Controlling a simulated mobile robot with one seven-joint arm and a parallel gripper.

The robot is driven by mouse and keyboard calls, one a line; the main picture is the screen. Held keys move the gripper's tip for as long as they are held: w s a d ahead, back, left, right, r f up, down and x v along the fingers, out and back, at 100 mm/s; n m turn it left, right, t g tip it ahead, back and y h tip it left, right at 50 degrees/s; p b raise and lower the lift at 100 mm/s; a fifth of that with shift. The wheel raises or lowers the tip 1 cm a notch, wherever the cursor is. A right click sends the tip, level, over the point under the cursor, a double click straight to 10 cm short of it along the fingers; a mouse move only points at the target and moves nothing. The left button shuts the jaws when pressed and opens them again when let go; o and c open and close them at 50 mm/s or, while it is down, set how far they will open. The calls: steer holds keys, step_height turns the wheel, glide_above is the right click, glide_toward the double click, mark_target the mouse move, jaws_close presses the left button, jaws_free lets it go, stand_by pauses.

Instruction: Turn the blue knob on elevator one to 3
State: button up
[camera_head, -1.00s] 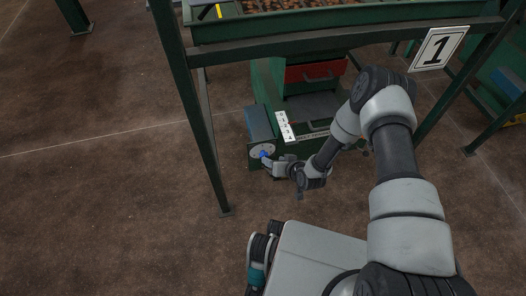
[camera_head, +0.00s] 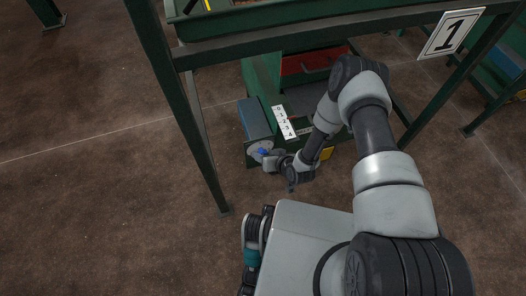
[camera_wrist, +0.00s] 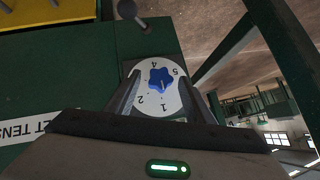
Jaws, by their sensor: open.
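The blue knob (camera_head: 262,152) sits on a round pale dial at the front corner of the green machine. In the wrist view the star-shaped blue knob (camera_wrist: 160,76) is in the middle of the white dial (camera_wrist: 148,104), which shows 1, 2, 4 and 5. I cannot tell for sure which number it points to. My gripper (camera_head: 268,158) is at the dial. In the wrist view my gripper (camera_wrist: 158,90) is open, one finger on each side of the knob, apart from it. The fingers hide part of the dial.
A sign with 1 (camera_head: 451,34) hangs on the green frame (camera_head: 330,38). A green frame leg (camera_head: 205,160) stands left of the machine. A white number strip (camera_head: 284,122) lies beside a blue-grey box (camera_head: 255,118). The brown floor (camera_head: 90,200) at left is clear.

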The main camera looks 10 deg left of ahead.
steer(key=c, duration=1)
steer(key=shift+c, duration=0.2)
steer(key=shift+w+d+f+m+y, duration=0.1)
steer(key=shift+w+d+m+y, duration=0.1)
steer(key=shift+m+y, duration=0.25)
steer(key=shift+d+f+m+g+y, duration=0.1)
steer(key=shift+m+g+y, duration=0.25)
steer(key=shift+y, duration=0.3)
steer(key=shift+d+f+m+g+y, duration=0.1)
steer(key=shift+m+g+y, duration=0.2)
steer(key=shift+y, duration=0.3)
steer(key=shift+w+d+f+m+g+y, duration=0.1)
steer(key=shift+f+m+g+y, duration=0.15)
steer(key=shift+m+y, duration=0.95)
steer(key=shift+f+m+g+y, duration=0.2)
steer(key=shift+m+y, duration=0.6)
steer(key=shift+y, duration=0.8)
steer(key=shift+w, duration=0.1)
